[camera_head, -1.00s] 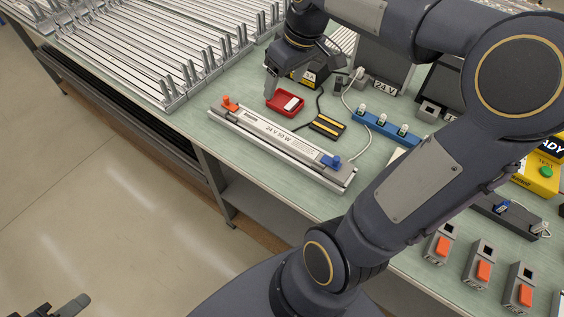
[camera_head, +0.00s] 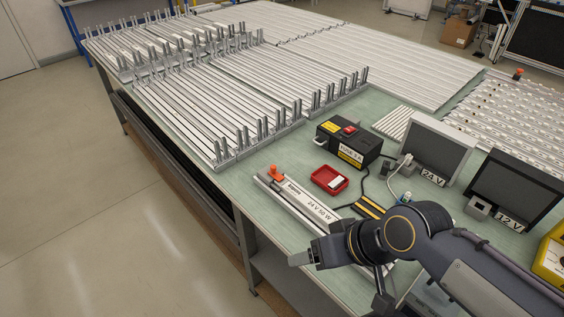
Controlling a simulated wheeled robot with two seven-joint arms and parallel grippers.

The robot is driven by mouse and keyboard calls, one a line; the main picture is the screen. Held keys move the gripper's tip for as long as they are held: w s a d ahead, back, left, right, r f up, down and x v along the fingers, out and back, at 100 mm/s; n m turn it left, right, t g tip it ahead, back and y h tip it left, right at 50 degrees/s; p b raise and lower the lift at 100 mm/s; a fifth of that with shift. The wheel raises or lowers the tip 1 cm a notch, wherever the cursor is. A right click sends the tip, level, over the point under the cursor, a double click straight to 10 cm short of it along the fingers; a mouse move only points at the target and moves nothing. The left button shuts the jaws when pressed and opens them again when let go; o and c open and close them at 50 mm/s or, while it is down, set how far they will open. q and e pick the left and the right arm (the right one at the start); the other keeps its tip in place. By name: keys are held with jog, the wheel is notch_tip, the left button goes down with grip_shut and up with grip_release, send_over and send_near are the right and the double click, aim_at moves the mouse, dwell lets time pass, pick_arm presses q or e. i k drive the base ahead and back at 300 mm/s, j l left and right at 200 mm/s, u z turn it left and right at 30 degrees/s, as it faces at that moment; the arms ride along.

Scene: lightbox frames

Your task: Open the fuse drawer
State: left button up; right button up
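The black fuse box (camera_head: 347,139) stands on the bench behind the red tray. It has a red switch (camera_head: 349,130) on top and a yellow-and-white label reading something like "FUSE 1A" on its front. I cannot make out whether a drawer stands out from it. My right gripper (camera_head: 303,257) is at the lower middle, pointing left over the front edge of the bench, well apart from the box. It covers the near end of the 24 V 50 W light bar (camera_head: 314,208). I cannot see a gap between its fingers. My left gripper is out of view.
A red tray (camera_head: 320,184) with a small white item sits before the box. A yellow-black striped piece (camera_head: 370,207) and cables lie right of it. The 24 V (camera_head: 425,150) and 12 V (camera_head: 512,190) units stand to the right. Metal rails fill the back left.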

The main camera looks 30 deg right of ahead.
aim_at(323, 139)
jog(key=z, duration=1.25)
jog(key=j+u, duration=0.25)
jog(key=u, duration=0.2)
jog(key=i+j+u, duration=0.15)
jog(key=u, duration=0.3)
jog(key=i+j, duration=0.1)
jog(key=i, duration=0.4)
